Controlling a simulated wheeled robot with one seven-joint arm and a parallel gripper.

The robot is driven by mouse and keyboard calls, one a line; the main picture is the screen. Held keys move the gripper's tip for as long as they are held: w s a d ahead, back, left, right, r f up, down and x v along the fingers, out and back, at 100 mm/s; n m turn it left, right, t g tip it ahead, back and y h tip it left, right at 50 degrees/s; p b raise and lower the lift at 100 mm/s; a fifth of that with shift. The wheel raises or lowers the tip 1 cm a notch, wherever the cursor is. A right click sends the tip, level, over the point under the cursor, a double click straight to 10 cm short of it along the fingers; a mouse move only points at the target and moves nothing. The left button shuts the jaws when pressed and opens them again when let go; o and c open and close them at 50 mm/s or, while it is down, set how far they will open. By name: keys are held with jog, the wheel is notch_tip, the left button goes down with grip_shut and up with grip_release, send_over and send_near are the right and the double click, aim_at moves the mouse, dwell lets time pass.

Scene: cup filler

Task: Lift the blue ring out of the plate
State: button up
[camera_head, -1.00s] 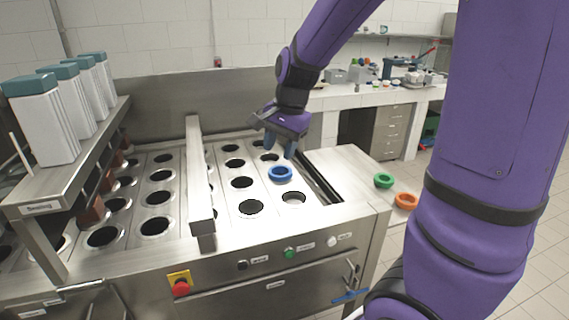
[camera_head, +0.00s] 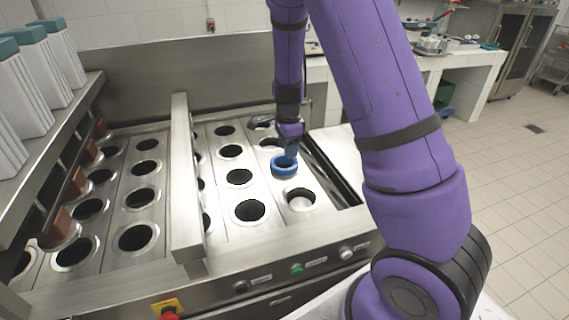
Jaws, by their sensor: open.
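The blue ring (camera_head: 284,166) sits in a hole of the steel plate (camera_head: 222,192), in the plate's right-hand column. My gripper (camera_head: 284,155) is just above the ring and points down at it. Its fingertips are at the ring's opening, and the far rim is partly hidden behind them. The gripper is open. I cannot tell whether the fingers touch the ring.
Several empty dark holes surround the ring, and one lighter hole (camera_head: 300,200) lies in front of it. A raised steel bar (camera_head: 186,170) crosses the plate on the left. White containers (camera_head: 45,70) stand on a shelf further left.

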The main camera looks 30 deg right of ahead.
jog(key=shift+s+f, duration=0.1)
jog(key=shift+f, duration=3.7)
grip_shut()
